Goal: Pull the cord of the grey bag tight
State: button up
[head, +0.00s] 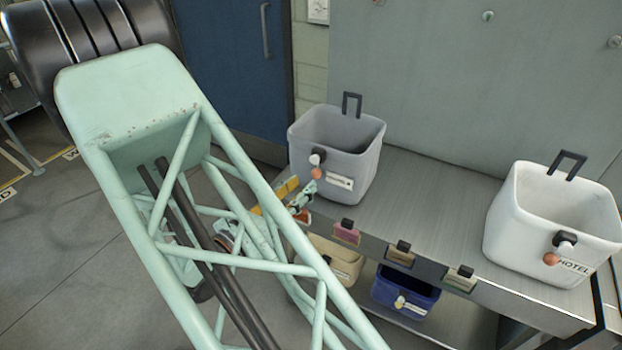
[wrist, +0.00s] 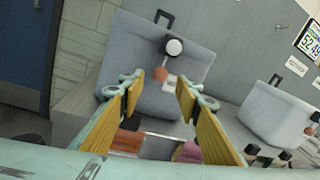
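The grey bag (head: 362,172) stands upright and open-topped on the metal bench, with a dark loop at its back rim. On its front are a black-and-white cord lock (head: 318,157) and an orange bead (head: 317,173) just below it, beside a white label. My gripper (head: 302,194) is in front of and slightly below the bead. In the wrist view the yellow-padded fingers are spread apart and empty. The bead (wrist: 161,73) and lock (wrist: 174,47) show beyond the fingertips, roughly centred between them.
A white bag (head: 518,225) labelled HOTEL stands at the bench's right end. Beige (head: 340,262) and blue (head: 405,292) bags sit on the lower shelf. Several coloured tags line the bench's front edge. Bare bench (head: 430,195) lies between the upper bags; a wall stands behind.

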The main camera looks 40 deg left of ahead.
aim_at(313, 176)
jog(key=shift+w, duration=2.6)
jog(key=shift+d, duration=0.1)
jog(key=c, duration=1.1)
jog(key=shift+f+b, duration=0.1)
jog(key=shift+b, duration=0.2)
